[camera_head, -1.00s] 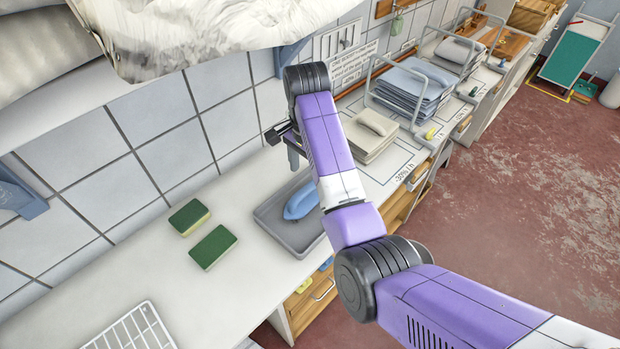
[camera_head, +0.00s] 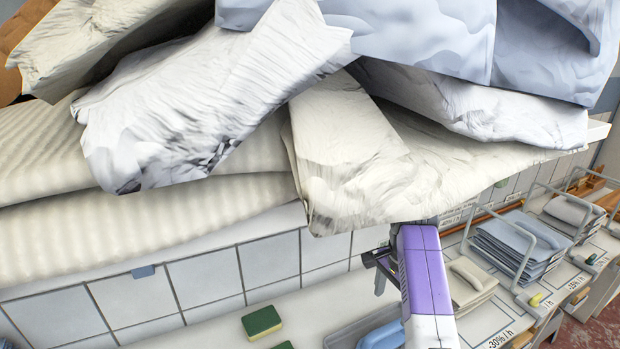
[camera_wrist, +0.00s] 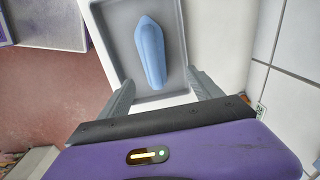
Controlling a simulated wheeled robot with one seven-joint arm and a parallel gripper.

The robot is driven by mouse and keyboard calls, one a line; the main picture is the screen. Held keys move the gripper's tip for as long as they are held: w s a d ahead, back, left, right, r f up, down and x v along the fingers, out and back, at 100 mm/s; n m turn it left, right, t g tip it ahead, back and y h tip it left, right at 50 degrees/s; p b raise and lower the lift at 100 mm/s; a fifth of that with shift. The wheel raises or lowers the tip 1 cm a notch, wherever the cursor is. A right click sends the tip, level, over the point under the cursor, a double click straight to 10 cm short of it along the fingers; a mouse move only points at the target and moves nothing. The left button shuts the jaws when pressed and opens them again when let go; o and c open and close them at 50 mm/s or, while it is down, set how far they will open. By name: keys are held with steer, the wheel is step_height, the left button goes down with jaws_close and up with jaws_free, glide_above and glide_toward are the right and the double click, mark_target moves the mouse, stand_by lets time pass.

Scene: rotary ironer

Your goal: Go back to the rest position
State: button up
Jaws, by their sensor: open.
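My gripper (camera_wrist: 162,92) is open and empty in the wrist view, its two grey fingers spread apart. A blue object, shaped like a small iron or brush (camera_wrist: 150,52), lies in a grey tray (camera_wrist: 178,98) beyond the fingertips, apart from them. In the head view my gripper (camera_head: 380,272) shows as a dark shape at the left of my purple arm, partly hidden by it, above the counter. The blue object (camera_head: 382,336) and the tray (camera_head: 345,336) show at the bottom edge, partly cut off and partly behind my arm.
A shelf above carries piled cream, white and blue linens (camera_head: 350,150) that overhang close to my arm. Green sponges (camera_head: 262,321) lie on the counter at left. Folded cloths (camera_head: 472,285) and wire-framed stacks (camera_head: 515,242) stand at right. A tiled wall (camera_head: 205,278) is behind.

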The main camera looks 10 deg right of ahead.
steer(key=w+d+r+n+t+h, duration=0.25)
steer(key=w+n+t, duration=0.25)
steer(key=w+t, duration=0.4)
steer(key=s+a+f+n+t+y+b, duration=0.1)
steer(key=s+a+n+b, duration=0.1)
steer(key=s, duration=1.6)
steer(key=s+a+f+n+t+b, duration=0.2)
steer(key=s+n+b, duration=0.1)
steer(key=s, duration=1.5)
steer(key=s+a+f+n+t+y+b, duration=0.1)
steer(key=s+a+f+n+t+b, duration=0.1)
steer(key=s, duration=1.7)
steer(key=shift+a+f+n+y, duration=0.25)
steer(key=shift+a+n+y, duration=0.1)
steer(key=shift+n, duration=0.45)
